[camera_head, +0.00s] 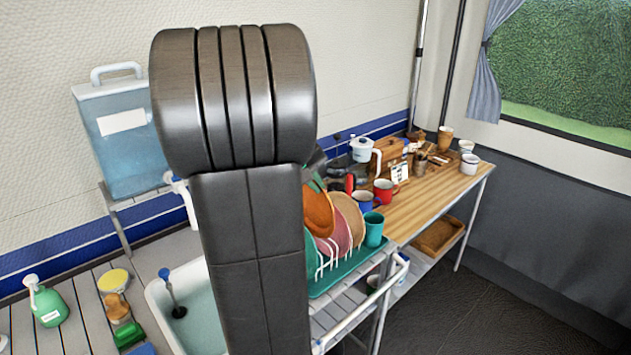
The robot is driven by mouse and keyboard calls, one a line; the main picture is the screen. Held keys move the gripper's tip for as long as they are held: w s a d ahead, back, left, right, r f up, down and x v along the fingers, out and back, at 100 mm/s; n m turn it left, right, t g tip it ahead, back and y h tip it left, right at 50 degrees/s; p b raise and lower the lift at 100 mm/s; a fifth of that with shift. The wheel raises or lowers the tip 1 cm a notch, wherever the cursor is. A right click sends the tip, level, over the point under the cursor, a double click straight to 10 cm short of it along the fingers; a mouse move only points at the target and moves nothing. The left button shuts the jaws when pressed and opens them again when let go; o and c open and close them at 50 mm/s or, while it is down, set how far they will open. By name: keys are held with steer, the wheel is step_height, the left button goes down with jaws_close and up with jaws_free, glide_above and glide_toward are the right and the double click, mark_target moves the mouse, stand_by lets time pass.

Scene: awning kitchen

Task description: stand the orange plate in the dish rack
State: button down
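The orange plate (318,213) shows just right of my arm, on edge and tilted, at the left end of the row of plates. It stands higher than the pink plate (342,232) and tan plate (352,216) beside it. The dish rack has white wire prongs and a green tray (345,271). My arm covers the rack's left part and the plate's left side. I cannot tell whether the orange plate rests in a slot. My gripper is mostly hidden behind my arm; only a dark piece above the plate may belong to it, so its grip is unclear.
A teal cup (374,229) stands at the rack's right end. Blue and red mugs (383,190) and a white kettle (362,149) are on the wooden table (440,190). A sink (190,318) lies left of the rack, with a green bottle (50,305) further left.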

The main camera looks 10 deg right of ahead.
steer(key=shift+f+b, duration=3.75)
steer(key=shift+f, duration=1.15)
steer(key=c, duration=1.5)
jaws_free()
steer(key=shift+c, duration=0.2)
steer(key=shift+r, duration=0.1)
steer(key=v, duration=1.3)
steer(key=shift+a+r, duration=0.25)
steer(key=shift+s, duration=0.15)
steer(key=x, duration=1.3)
steer(key=shift+d+f, duration=0.2)
steer(key=shift+f, duration=0.1)
step_height(320, 180, up, 3)
steer(key=shift+f+p, duration=0.15)
steer(key=shift+p, duration=1.05)
steer(key=shift+r+p, duration=0.3)
steer(key=shift+r, duration=0.05)
